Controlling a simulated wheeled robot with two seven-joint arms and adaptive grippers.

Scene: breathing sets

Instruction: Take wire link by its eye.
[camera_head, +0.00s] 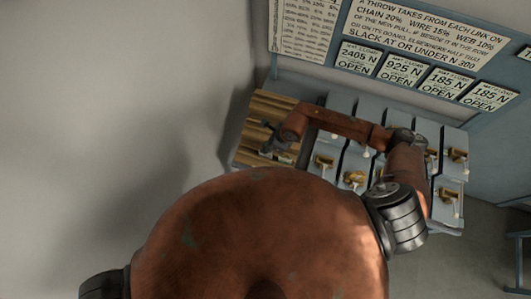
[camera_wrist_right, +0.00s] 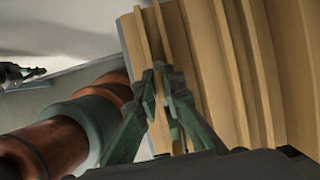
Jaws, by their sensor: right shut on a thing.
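My right gripper (camera_head: 275,143) is at the slatted wooden rack (camera_head: 252,132), at the rack's lower part in the head view. In the right wrist view its green fingers (camera_wrist_right: 160,75) are closed together in front of the wooden slats (camera_wrist_right: 205,60). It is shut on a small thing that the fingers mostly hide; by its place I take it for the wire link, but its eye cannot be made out. A dark gripper-like shape (camera_wrist_right: 20,73) at the left edge of the right wrist view may be my left gripper; its jaws cannot be told.
Right of the rack stand grey-blue trays with brass-coloured fittings (camera_head: 354,179), partly behind my right arm. A blue board with printed cards (camera_head: 405,70) is behind them. A grey wall (camera_head: 120,90) is on the left. Open floor (camera_head: 485,240) and a blue-legged stand (camera_head: 525,255) are at right.

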